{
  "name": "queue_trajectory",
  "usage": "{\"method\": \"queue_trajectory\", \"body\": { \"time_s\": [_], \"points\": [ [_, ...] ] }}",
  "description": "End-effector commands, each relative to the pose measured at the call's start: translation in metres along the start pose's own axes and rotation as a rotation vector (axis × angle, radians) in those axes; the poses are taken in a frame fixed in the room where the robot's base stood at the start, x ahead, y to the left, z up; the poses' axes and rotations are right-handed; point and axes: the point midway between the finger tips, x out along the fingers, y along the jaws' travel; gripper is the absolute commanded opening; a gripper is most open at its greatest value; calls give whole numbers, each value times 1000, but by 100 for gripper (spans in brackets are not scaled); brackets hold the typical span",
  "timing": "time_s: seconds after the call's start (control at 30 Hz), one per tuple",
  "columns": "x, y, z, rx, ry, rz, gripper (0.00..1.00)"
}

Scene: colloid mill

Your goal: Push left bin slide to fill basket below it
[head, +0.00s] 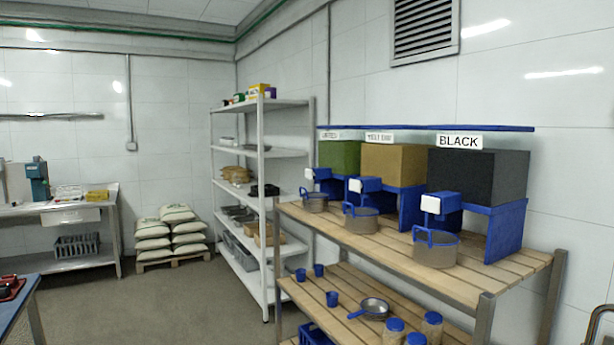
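Three bins stand in a row on the slatted wooden table (530,268). The left bin (340,156) is green, the middle bin (393,166) yellow-brown and the right bin (478,176) black. Below the front of the left bin is its blue slide (322,174), with a white plate at its end. A small grey-brown basket (314,204) with a blue handle sits on the table below this slide. What is inside the basket cannot be seen. The middle basket (361,222) and right basket (436,254) sit below the other slides. My gripper is not in view.
The lower shelf holds several blue cups (332,298), a pan (374,308) and blue-lidded jars (433,326). A white shelving rack (262,212) stands just left of the table. Stacked sacks (170,232) lie by the back wall. The floor at left centre is clear.

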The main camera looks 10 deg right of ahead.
Motion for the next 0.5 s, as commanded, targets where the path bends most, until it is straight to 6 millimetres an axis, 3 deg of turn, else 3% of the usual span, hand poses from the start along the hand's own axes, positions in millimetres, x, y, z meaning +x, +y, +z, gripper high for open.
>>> {"method": "queue_trajectory", "body": {
  "time_s": [0.2, 0.5],
  "points": [
    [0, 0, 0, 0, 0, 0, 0],
    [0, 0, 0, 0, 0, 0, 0]
  ]
}}
